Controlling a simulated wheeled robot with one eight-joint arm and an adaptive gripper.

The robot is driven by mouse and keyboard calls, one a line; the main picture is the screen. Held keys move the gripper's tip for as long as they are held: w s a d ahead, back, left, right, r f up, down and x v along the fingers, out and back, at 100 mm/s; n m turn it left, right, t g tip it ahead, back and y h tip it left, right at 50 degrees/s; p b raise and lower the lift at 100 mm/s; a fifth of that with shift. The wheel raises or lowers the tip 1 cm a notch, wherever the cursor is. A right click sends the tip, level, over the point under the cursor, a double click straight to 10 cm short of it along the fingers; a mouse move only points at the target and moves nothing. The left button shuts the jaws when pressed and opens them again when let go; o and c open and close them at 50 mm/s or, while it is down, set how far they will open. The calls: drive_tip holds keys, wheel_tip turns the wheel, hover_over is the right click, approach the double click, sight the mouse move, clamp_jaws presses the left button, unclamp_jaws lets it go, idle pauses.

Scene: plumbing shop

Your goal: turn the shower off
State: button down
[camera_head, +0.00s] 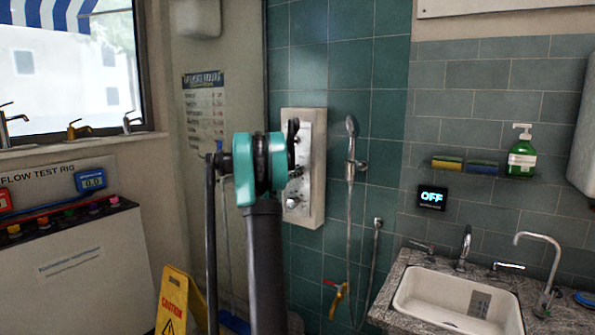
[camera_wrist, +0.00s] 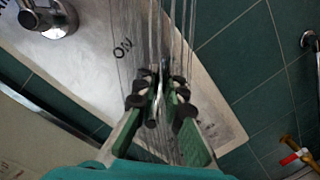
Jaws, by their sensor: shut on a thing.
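A pale shower panel (camera_head: 312,165) is mounted on the green tiled wall, partly hidden behind my arm. My gripper (camera_wrist: 158,100) is shut on a slim metal lever (camera_wrist: 152,118) in front of the panel. In the head view my arm hides the grip. The shower head (camera_head: 351,126) hangs on its rail right of the panel. Thin pale streaks cross the wrist view; I cannot tell for certain whether they are water.
A sink (camera_head: 410,305), a green soap bottle (camera_head: 522,160) and sponges are at right. A yellow caution sign (camera_head: 172,300) stands low at left, near the flow test rig (camera_head: 85,255). A red-handled tap (camera_head: 336,297) is below the shower.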

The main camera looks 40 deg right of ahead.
drive_tip(key=m, duration=0.1)
drive_tip(key=f+m, duration=0.1)
drive_tip(key=m, duration=0.1)
drive_tip(key=shift+s+d+f, duration=0.1)
drive_tip(key=shift+s+f, duration=0.15)
drive_tip(key=shift+s, duration=0.15)
drive_tip(key=shift+s+f+m+t+y, duration=0.2)
drive_tip(key=shift+f+m, duration=0.25)
drive_tip(key=shift+m, duration=0.6)
drive_tip(key=shift+w+f+m+t+y, duration=0.1)
drive_tip(key=shift+f+m+y, duration=0.3)
drive_tip(key=shift+m, duration=0.65)
drive_tip(key=shift+f, duration=0.15)
drive_tip(key=c, duration=1.6)
unclamp_jaws()
drive_tip(key=v, duration=1.2)
